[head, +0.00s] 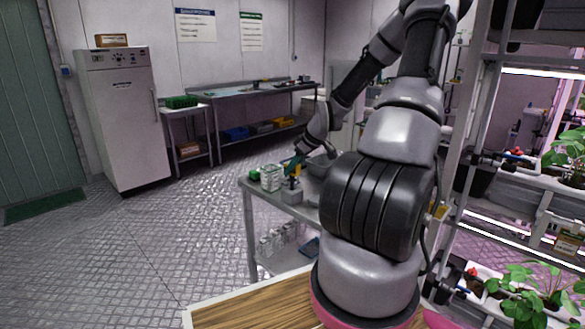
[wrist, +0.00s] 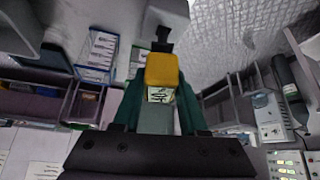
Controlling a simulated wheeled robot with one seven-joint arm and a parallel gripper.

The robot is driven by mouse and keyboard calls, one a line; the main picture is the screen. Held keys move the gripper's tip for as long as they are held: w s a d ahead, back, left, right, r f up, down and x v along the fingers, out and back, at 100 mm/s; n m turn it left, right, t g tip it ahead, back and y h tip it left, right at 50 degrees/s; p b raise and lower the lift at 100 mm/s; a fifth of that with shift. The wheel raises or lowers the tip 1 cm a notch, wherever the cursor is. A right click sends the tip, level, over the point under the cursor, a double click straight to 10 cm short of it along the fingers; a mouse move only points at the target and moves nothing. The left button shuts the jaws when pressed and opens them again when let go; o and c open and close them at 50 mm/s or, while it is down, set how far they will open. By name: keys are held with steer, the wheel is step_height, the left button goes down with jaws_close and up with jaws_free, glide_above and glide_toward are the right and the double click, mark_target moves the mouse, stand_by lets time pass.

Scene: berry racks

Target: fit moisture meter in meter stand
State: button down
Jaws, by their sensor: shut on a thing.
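My gripper (head: 294,166) is shut on the moisture meter, over the small metal table in the head view. In the wrist view the green fingers of my gripper (wrist: 150,95) flank the meter (wrist: 162,72), which has a yellow body, a small display and a dark narrow end. In the head view a bit of the yellow meter (head: 293,184) shows just under the fingers. A light grey block, likely the meter stand (head: 291,196), is right below it; it also shows at the wrist view's top (wrist: 168,10). Whether the dark end is inside the block, I cannot tell.
A planted rack (head: 500,165) stands at the right. The floor at left is clear.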

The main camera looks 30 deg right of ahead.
mark_target(292, 175)
steer(key=shift+f, duration=0.3)
steer(key=shift+f, duration=1.35)
jaws_free()
steer(key=shift+r, duration=3)
steer(key=shift+a, duration=0.1)
